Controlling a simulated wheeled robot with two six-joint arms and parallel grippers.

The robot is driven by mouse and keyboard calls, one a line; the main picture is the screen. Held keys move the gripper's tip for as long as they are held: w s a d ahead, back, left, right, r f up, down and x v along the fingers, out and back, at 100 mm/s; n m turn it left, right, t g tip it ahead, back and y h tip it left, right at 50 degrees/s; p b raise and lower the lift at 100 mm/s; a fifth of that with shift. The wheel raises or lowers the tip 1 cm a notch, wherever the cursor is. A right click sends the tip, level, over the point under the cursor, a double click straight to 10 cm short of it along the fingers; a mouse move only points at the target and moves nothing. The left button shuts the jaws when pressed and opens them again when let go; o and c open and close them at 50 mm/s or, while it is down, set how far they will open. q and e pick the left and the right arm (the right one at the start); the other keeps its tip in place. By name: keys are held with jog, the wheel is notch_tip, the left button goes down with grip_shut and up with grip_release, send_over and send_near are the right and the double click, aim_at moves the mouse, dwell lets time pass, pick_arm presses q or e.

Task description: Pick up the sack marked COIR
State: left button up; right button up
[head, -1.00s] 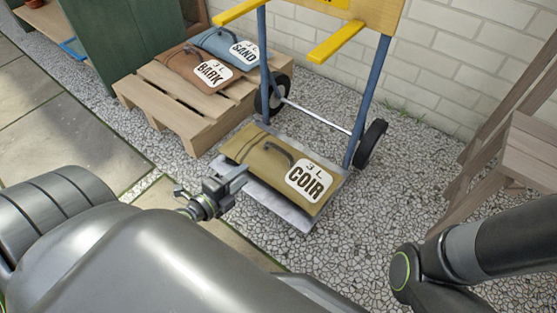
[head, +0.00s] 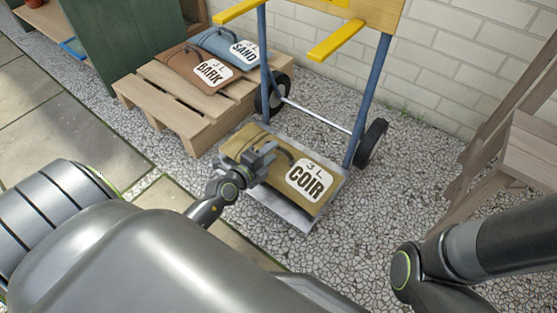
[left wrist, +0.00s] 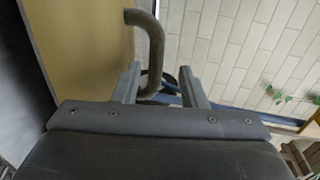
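The COIR sack (head: 317,196) is olive-tan with a white "3 L COIR" label. It lies flat on the toe plate (head: 284,214) of the hand truck. My left gripper (head: 266,156) is over the sack's left half, by its dark handle (head: 284,150), and covers part of it. In the left wrist view the handle (left wrist: 152,40) curves down between the two spread fingers (left wrist: 160,86). The gripper is open there, and I cannot tell whether a finger touches the handle. My right gripper is out of view; only part of that arm shows.
The hand truck's blue frame (head: 369,95) and wheels stand behind the sack, with yellow handles above. A wooden pallet (head: 190,112) at the left bears the BARK sack (head: 190,70) and SAND sack (head: 222,43). A wooden step (head: 528,150) stands at the right on gravel.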

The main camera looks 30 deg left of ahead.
aim_at(277, 150)
pick_arm(q)
jog(key=x, duration=0.1)
jog(key=b+x, duration=0.1)
jog(key=x, duration=0.1)
jog(key=shift+w+d+f+b, duration=0.2)
jog(key=shift+f+b, duration=0.1)
jog(key=shift+f, duration=0.15)
jog(key=shift+w, duration=0.4)
grip_shut()
dwell(0.6)
jog(key=shift+r, duration=0.15)
